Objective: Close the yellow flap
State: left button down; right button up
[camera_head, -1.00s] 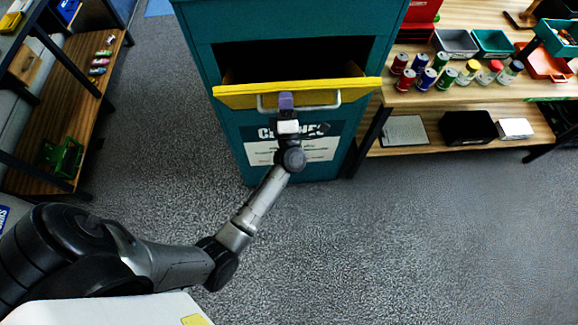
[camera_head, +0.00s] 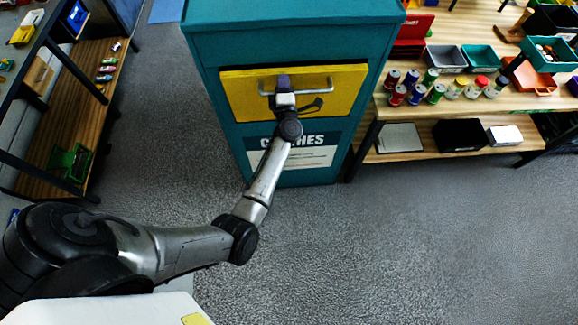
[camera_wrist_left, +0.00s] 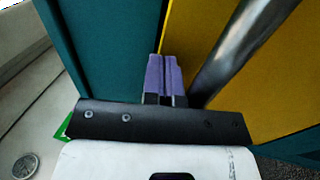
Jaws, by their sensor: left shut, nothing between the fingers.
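The yellow flap (camera_head: 240,95) lies flat across the opening of the teal clothes bin (camera_head: 215,140), and no dark gap shows around it in the head view. A grey bar handle (camera_head: 318,83) runs across the flap's upper part. My left gripper (camera_head: 283,80) is shut with nothing in it and is at the handle's left part. In the left wrist view its purple fingertips (camera_wrist_left: 164,75) are together beside the handle bar (camera_wrist_left: 235,55), close to the yellow flap (camera_wrist_left: 285,80). I cannot tell whether they touch it. My right gripper is out of view.
A wooden shelf (camera_head: 400,148) with several cans and small bins stands right of the teal bin. Another shelf unit (camera_head: 100,125) stands at the left. Grey floor (camera_head: 400,250) in front is clear.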

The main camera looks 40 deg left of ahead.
pick_arm(q)
jog(key=shift+w+a, duration=0.2)
jog(key=shift+a, duration=0.05)
jog(key=shift+d, duration=0.1)
dwell(0.4)
jog(key=p+v, duration=0.1)
jog(key=v, duration=0.6)
jog(key=shift+d, duration=0.15)
jog(key=shift+s, duration=0.1)
